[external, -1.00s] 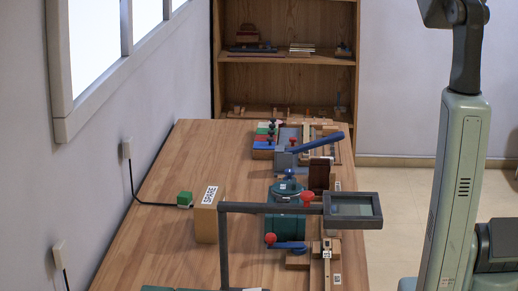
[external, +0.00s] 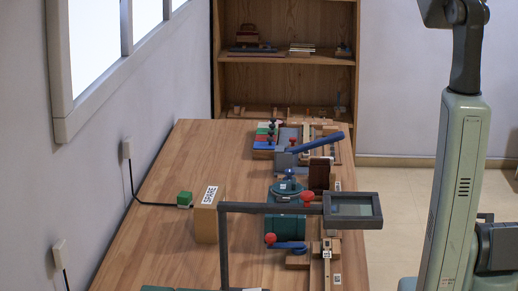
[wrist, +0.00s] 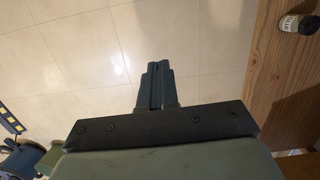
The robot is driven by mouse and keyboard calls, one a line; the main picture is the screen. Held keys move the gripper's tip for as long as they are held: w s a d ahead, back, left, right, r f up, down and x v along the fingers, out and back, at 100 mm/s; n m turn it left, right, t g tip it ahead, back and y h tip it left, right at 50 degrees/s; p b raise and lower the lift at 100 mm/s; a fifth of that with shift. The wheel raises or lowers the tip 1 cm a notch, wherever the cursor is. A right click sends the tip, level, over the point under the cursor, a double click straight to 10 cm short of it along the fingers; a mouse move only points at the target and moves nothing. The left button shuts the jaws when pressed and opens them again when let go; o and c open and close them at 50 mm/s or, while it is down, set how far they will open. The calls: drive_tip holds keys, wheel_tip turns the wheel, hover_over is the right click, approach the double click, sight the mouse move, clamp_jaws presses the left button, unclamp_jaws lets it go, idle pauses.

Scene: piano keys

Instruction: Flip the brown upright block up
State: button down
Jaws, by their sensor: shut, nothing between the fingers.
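A dark brown upright block (external: 319,174) stands near the right edge of the wooden table in the external view, beside a blue lever and behind the dark frame. Its lower part is partly hidden. My gripper (wrist: 155,72) shows in the wrist view, with its two fingers together and nothing between them. It is over the pale tiled floor, left of the table edge. The brown block does not show in the wrist view, and my gripper does not show in the external view.
The table (external: 165,215) also holds a SPARE box (external: 206,222), a blue lever (external: 318,143), a teal machine (external: 285,226) and a dark frame (external: 353,194) on a post. A small labelled jar (wrist: 297,22) lies at the wrist view's upper right.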

drive_tip(key=w+a+r+n+t, duration=0.1)
drive_tip(key=w+a+r+n, duration=0.1)
drive_tip(key=w+a+r, duration=0.4)
drive_tip(key=w+a+r+n+t+y, duration=0.1)
drive_tip(key=w+a+r+n+t, duration=0.15)
drive_tip(key=r, duration=0.45)
drive_tip(key=w+a+r+n+t, duration=0.1)
drive_tip(key=w+a+r+n, duration=0.1)
drive_tip(key=w+a+r, duration=0.4)
drive_tip(key=s+a+r+n+t+y, duration=0.1)
drive_tip(key=a+r+n, duration=0.4)
drive_tip(key=a+r, duration=0.5)
drive_tip(key=s+a+r+n+t+y, duration=0.2)
drive_tip(key=a+r+n, duration=0.3)
drive_tip(key=a+r, duration=0.5)
wheel_tip(320, 180, up, 6)
drive_tip(key=shift+s+a+r+y, duration=0.15)
drive_tip(key=shift+s+a+y, duration=0.15)
drive_tip(key=shift+a, duration=0.1)
drive_tip(key=shift+w, duration=0.1)
approach(318, 166)
drive_tip(key=x, duration=0.2)
drive_tip(key=s+x, duration=0.1)
drive_tip(key=x, duration=0.2)
drive_tip(key=shift+a+f, duration=0.15)
drive_tip(key=shift+f, duration=0.1)
drive_tip(key=shift+w, duration=0.65)
